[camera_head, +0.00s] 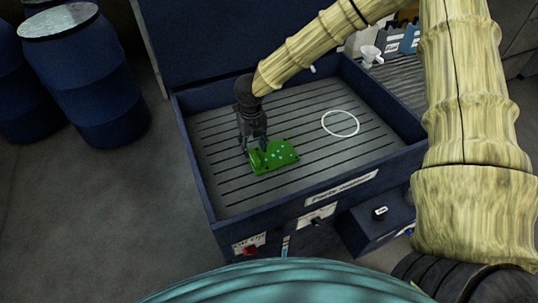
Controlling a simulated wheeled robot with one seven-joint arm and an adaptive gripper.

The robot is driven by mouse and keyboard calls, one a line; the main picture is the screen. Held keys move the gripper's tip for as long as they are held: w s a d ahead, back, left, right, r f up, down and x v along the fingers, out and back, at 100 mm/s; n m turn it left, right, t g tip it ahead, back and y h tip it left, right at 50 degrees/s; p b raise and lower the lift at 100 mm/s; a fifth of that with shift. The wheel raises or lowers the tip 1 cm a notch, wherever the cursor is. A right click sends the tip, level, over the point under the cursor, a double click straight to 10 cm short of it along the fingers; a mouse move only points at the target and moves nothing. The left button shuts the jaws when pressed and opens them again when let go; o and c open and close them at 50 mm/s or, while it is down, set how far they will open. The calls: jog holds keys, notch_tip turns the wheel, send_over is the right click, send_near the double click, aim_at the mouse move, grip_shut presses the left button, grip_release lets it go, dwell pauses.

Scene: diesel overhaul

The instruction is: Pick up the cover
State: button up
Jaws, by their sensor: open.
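A green flat piece with small light-blue spots, which looks like the cover (284,157), lies on the slatted grey floor of a dark blue parts washer (199,187). My gripper (255,148) points down at the cover's left end, with its fingertips at or just above it. Its fingers are dark and small in this view. I cannot tell whether they touch the cover. The gripper is open. Part of the cover's left end is hard to make out beside the fingers.
A white ring (340,123) lies on the washer floor to the right of the cover. The washer has raised side walls and a raised lid (240,35) behind. Blue barrels (88,85) stand at the left. A white funnel-like item (370,55) stands at the back right.

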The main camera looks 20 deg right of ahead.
aim_at(254, 155)
jog(key=shift+s+f, duration=0.2)
jog(key=shift+s, duration=0.05)
jog(key=shift+f+p, duration=0.95)
jog(key=shift+f, duration=1.2)
jog(key=shift+w, duration=0.1)
grip_shut()
